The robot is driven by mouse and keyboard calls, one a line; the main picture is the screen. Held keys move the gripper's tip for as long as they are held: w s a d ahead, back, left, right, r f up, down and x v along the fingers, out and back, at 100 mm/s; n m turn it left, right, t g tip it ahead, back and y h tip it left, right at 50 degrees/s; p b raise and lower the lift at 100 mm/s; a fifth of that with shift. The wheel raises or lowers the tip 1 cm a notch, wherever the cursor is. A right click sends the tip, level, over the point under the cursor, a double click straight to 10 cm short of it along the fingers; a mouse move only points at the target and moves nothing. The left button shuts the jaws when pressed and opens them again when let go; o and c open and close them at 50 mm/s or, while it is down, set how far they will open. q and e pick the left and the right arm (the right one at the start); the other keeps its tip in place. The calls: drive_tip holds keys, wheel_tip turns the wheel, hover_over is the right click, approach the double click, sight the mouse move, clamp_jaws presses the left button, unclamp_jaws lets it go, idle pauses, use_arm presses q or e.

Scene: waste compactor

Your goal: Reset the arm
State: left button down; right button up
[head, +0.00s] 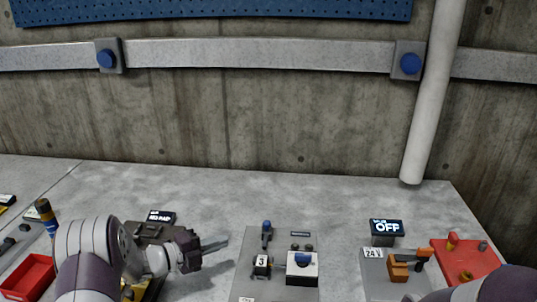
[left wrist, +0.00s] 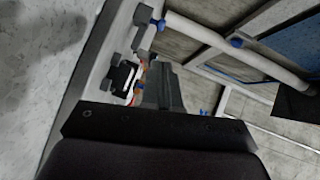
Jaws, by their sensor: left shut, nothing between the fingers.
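My left gripper (head: 216,245) shows in the head view at the lower left, above the grey table. Its fingers are together, point right and hold nothing. The left arm comes up from the bottom edge and hides part of a station behind it. In the left wrist view the dark gripper body (left wrist: 160,135) fills the lower middle, and the view is tilted. My right gripper is not in view; a dark rounded part at the lower right corner of the head view may be my right arm.
A grey panel (head: 266,285) with a blue-tipped lever (head: 267,229) and white box (head: 301,265) lies right of the gripper. Further right are an "OFF" display (head: 387,228), an orange part (head: 400,270) and a red plate (head: 478,262). A red tray (head: 28,275) lies left. The table's back strip is clear.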

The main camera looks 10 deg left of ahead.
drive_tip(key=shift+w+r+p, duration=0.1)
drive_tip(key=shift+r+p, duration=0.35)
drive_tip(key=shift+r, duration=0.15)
use_arm(q)
wheel_tip(320, 180, up, 4)
drive_tip(key=w+a+f+n+t+y+p, duration=0.1)
drive_tip(key=a+n+y, duration=0.1)
drive_tip(key=n+y, duration=0.7)
drive_tip(key=s+d+n+g+y+p, duration=0.1)
drive_tip(key=s+n+g, duration=0.4)
drive_tip(key=s, duration=0.8)
drive_tip(key=s+d+f+n+g+y+p, duration=0.1)
drive_tip(key=s+n+g, duration=0.4)
drive_tip(key=s+n, duration=0.6)
drive_tip(key=s+d+y, duration=0.1)
drive_tip(key=s, duration=0.2)
drive_tip(key=shift+s+d+n, duration=0.25)
drive_tip(key=shift+d+n, duration=0.05)
drive_tip(key=shift+n, duration=0.1)
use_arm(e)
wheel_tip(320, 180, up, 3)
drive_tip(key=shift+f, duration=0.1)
